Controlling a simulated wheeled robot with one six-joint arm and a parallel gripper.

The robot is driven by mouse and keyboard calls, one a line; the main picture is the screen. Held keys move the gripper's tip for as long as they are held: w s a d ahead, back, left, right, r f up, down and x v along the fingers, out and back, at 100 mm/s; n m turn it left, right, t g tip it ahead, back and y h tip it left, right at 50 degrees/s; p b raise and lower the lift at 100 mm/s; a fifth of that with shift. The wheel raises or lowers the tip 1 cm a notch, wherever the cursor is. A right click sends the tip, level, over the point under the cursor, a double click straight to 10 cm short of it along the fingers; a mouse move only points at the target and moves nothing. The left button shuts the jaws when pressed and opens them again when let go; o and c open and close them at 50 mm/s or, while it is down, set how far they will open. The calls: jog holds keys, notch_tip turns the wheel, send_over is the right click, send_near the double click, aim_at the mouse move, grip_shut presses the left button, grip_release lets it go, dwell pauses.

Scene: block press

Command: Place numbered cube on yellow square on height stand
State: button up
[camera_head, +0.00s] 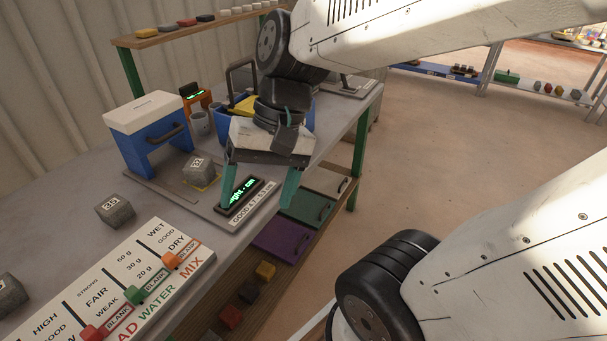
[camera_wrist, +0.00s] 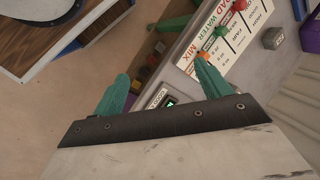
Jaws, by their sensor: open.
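A grey cube numbered 32 (camera_head: 198,170) sits on the height stand's plate, with a bit of the yellow square (camera_head: 207,187) showing at its lower edge. The height stand (camera_head: 222,216) is a grey plate with a green-lit display (camera_head: 243,194) and a "GOOD" range label; the display also shows in the wrist view (camera_wrist: 169,102). My gripper (camera_head: 257,203) has teal fingers spread apart and empty. It hangs around the display, to the right of cube 32 and apart from it. In the wrist view, my gripper (camera_wrist: 160,85) is open with nothing between its fingers.
A blue press (camera_head: 150,145) with a white top stands behind cube 32. A grey cube 35 (camera_head: 114,210) lies at left, another cube (camera_head: 10,294) at the left edge. A slider board (camera_head: 120,285) lies in front. A blue bin (camera_head: 300,113) stands behind my gripper.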

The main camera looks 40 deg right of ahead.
jog(key=s+d+r+n+t+h, duration=0.1)
jog(key=s+d+r+n+h, duration=0.1)
jog(key=s+d+n+h, duration=0.2)
jog(key=shift+s+d, duration=0.25)
jog(key=shift+d, duration=0.4)
